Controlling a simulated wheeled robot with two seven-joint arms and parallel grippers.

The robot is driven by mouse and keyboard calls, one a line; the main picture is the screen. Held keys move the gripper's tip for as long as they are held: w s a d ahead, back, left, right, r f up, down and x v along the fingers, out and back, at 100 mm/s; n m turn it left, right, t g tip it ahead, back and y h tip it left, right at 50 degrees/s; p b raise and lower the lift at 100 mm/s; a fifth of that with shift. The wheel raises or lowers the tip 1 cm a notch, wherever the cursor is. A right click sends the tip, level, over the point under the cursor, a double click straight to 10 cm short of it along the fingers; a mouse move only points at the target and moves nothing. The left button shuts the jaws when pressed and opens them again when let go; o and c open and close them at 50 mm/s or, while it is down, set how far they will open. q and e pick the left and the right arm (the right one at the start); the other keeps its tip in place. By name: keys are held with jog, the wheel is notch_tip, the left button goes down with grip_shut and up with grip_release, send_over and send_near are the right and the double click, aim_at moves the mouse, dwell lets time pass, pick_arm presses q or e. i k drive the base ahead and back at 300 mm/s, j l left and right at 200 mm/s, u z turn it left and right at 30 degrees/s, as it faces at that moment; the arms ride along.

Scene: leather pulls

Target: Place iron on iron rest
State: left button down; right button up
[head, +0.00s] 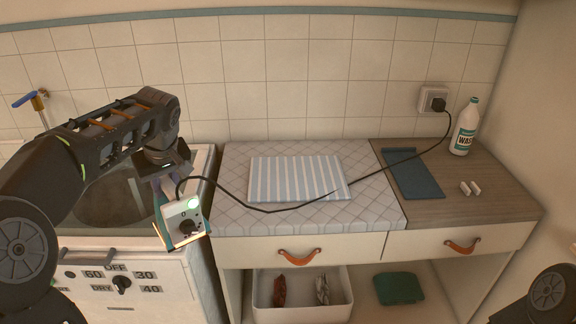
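The iron (183,222), with a pale heel, a dark dial, a green light and teal sides, hangs from my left gripper (170,190) above the front edge of the washer at left. The gripper appears closed around its handle; the fingertips are mostly hidden. A dark blue flat pad (412,175), which looks like the iron rest, lies bare on the brown wooden counter to the right, well away from the iron. Only a dark part of my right arm shows at the bottom right corner; its gripper is out of view.
The iron's black cord (268,211) crosses the quilted surface and striped cloth (299,179) to the wall socket (434,101). A white bottle (465,127) and two small white pieces (470,188) stand near the pad. Drawers with leather pulls (299,255) are below.

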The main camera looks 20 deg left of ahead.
aim_at(413, 175)
jog(key=i+j, duration=0.4)
jog(key=j, duration=0.15)
jog(key=i+j, duration=0.45)
jog(key=k+l, duration=0.15)
